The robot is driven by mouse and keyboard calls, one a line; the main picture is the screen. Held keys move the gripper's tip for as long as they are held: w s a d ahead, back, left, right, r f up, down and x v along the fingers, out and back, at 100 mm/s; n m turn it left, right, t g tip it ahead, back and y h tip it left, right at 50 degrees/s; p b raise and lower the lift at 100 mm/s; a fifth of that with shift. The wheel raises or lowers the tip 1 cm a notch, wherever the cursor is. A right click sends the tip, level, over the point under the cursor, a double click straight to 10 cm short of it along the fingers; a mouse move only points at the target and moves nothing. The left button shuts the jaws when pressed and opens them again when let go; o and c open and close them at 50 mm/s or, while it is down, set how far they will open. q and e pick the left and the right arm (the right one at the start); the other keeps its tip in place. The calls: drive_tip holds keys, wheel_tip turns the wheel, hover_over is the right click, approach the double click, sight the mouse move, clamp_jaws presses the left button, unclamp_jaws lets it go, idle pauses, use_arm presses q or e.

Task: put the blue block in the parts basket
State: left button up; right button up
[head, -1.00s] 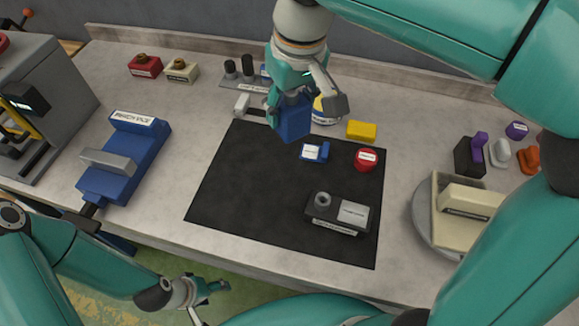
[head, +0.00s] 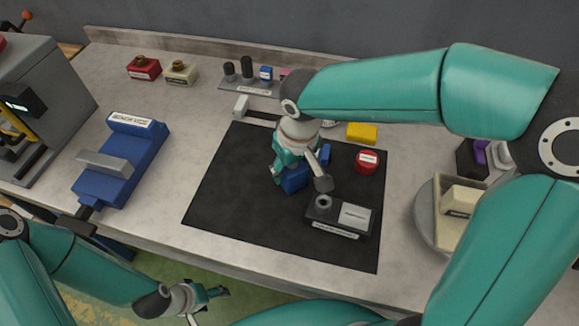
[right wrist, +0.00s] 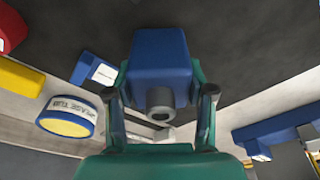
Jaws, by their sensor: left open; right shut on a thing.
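My right gripper (head: 300,181) is shut on a blue block (head: 294,178) over the black mat (head: 235,195). In the right wrist view the blue block (right wrist: 160,58) sits between the two fingers, with a grey round stub on its near face. I cannot tell whether its underside touches the mat. My left gripper (head: 220,292) is open and empty, low in front of the bench's front edge. I cannot make out a thing marked as the parts basket; a cream tray (head: 437,209) sits on a grey round turntable (head: 421,225) at the right.
A smaller blue labelled piece (head: 325,153), a red round piece (head: 367,161) and a black and grey fixture (head: 340,216) stand near the held block. A yellow block (head: 362,133) is behind. A blue bench vise (head: 122,160) stands left. The mat's left part is clear.

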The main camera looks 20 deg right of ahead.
drive_tip(key=shift+f, duration=0.2)
drive_tip(key=o, duration=1.3)
